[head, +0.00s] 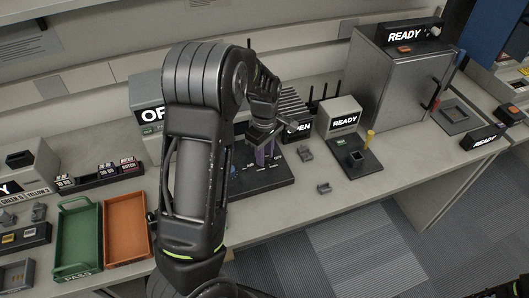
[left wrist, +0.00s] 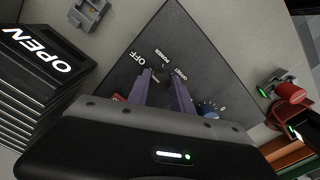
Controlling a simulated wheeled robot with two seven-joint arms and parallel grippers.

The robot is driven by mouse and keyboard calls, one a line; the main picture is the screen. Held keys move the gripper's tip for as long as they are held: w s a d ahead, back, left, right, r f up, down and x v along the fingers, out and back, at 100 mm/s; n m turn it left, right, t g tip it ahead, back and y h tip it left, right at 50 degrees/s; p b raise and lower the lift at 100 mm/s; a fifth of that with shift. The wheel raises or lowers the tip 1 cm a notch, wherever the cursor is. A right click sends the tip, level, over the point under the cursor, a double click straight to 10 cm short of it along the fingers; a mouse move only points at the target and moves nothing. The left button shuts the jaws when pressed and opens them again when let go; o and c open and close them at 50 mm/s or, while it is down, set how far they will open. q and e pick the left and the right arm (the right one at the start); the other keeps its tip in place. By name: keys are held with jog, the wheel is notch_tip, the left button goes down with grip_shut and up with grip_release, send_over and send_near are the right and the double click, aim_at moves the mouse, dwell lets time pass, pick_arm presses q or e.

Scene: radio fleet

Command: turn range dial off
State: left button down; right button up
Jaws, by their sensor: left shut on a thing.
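The black control panel (head: 283,178) lies on the bench in the head view, partly behind my left arm. In the left wrist view the panel (left wrist: 172,32) carries white lettering, with OFF and POWER legible. My left gripper (head: 264,155) points down onto the panel. Its two purple fingers (left wrist: 161,88) are shut on a dark knob, taken as the range dial, mostly hidden between them; its pointer setting cannot be read. A blue dial (left wrist: 207,108) is beside the right finger, and a red part (left wrist: 118,97) shows beside the left finger. My right gripper is not in view.
A black finned unit marked OPEN (left wrist: 40,55) stands close to the panel. A READY box (head: 342,113) and a dark pad with a yellow-topped post (head: 370,137) are to the right. Green (head: 65,232) and orange (head: 112,256) trays lie left. Small grey brackets (head: 323,188) lie on the bench.

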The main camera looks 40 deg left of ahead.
pick_arm(q)
jog(key=shift+n, duration=0.4)
jog(key=c, duration=1.1)
grip_release()
jog(key=shift+r+b, duration=0.35)
jog(key=shift+r, duration=3.55)
